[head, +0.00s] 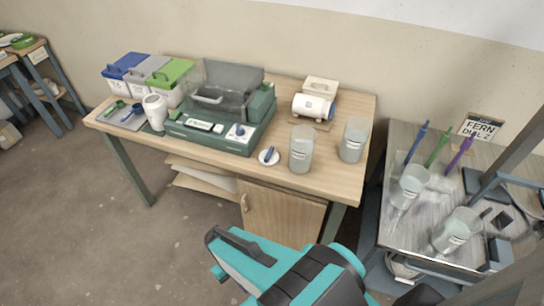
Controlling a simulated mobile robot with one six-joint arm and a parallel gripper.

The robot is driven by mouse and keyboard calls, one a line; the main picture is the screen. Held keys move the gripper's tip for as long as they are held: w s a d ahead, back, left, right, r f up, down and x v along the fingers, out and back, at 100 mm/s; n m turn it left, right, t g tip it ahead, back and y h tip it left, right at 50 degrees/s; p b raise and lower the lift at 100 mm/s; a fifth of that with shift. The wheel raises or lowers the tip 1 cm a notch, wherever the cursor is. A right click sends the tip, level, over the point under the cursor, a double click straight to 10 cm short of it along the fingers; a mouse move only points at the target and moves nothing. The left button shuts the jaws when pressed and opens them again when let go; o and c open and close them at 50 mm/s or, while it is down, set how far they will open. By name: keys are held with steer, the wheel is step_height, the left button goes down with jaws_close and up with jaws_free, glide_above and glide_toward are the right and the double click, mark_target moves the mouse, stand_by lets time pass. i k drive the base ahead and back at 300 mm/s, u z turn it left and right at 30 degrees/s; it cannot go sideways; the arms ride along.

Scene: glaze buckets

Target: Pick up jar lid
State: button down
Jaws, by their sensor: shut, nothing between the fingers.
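No piece is plainly a jar lid at this size. A white jar (155,112) stands upright at the left of the green case. A white cylinder with a blue end (314,108) lies on its side at the back right. I cannot make out my gripper's fingers; only teal and black parts of my body show at the bottom.
The wooden table (345,182) also holds a green case (213,138) with a raised clear cover, several lidded buckets (170,78) and two clear cups (301,150) (354,140). A grey side table (405,232) at right holds cups and coloured sticks.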

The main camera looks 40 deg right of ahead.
mark_target(267, 158)
steer(key=z, duration=1)
steer(key=k, duration=0.95)
steer(key=i, duration=0.95)
steer(key=z, duration=0.05)
